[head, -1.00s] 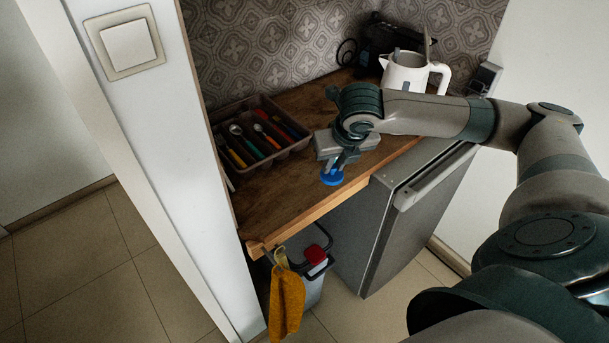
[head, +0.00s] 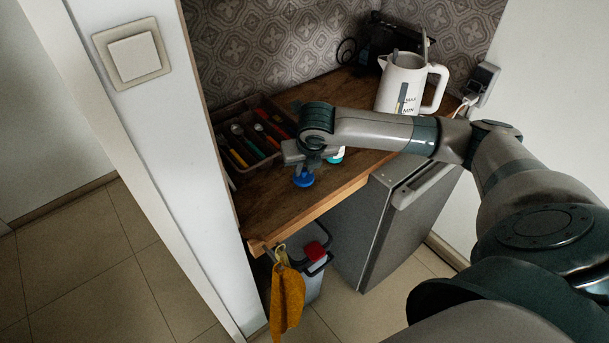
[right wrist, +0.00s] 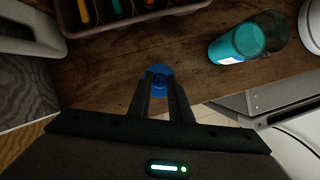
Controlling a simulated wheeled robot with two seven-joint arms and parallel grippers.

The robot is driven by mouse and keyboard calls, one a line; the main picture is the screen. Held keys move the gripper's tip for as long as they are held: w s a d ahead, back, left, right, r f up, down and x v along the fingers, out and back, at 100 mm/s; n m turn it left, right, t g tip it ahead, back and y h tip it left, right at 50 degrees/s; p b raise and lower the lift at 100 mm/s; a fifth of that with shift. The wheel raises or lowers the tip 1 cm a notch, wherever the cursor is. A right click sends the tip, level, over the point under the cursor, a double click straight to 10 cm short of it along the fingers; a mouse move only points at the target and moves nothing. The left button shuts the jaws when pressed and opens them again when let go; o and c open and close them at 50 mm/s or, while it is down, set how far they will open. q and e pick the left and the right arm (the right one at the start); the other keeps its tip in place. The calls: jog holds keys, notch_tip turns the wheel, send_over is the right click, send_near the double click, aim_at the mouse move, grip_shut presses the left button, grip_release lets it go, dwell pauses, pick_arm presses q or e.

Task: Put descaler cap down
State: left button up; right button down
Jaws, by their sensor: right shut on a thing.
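The blue descaler cap (head: 304,180) is at the fingertips of my right gripper (head: 307,170), over the wooden counter near its front edge. In the right wrist view the cap (right wrist: 159,76) shows between the two finger ends, and the gripper (right wrist: 161,84) is shut on it. I cannot tell whether the cap touches the counter. A teal bottle (right wrist: 238,43) lies or stands to the right in the right wrist view; in the head view only a small part of it (head: 336,156) shows behind my wrist. My left gripper is not in view.
The wooden counter (head: 262,213) has free room near the front. A cutlery tray (head: 233,180) stands at the back left. A white kettle (head: 402,88) stands at the back right. A yellow cloth (head: 289,298) hangs below the counter edge, beside a bin with a red part (head: 315,250).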

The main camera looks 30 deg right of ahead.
aim_at(304, 177)
notch_tip(304, 177, down, 3)
jog(key=shift+r+p, duration=0.1)
jog(key=shift+p, duration=0.5)
jog(key=shift+f, duration=0.35)
jog(key=c, duration=1.6)
grip_release()
jog(key=shift+f, duration=0.1)
jog(key=shift+v, duration=0.85)
jog(key=b+v, duration=0.2)
jog(key=v, duration=0.8)
jog(key=shift+s+r, duration=0.15)
jog(key=shift+r, duration=0.15)
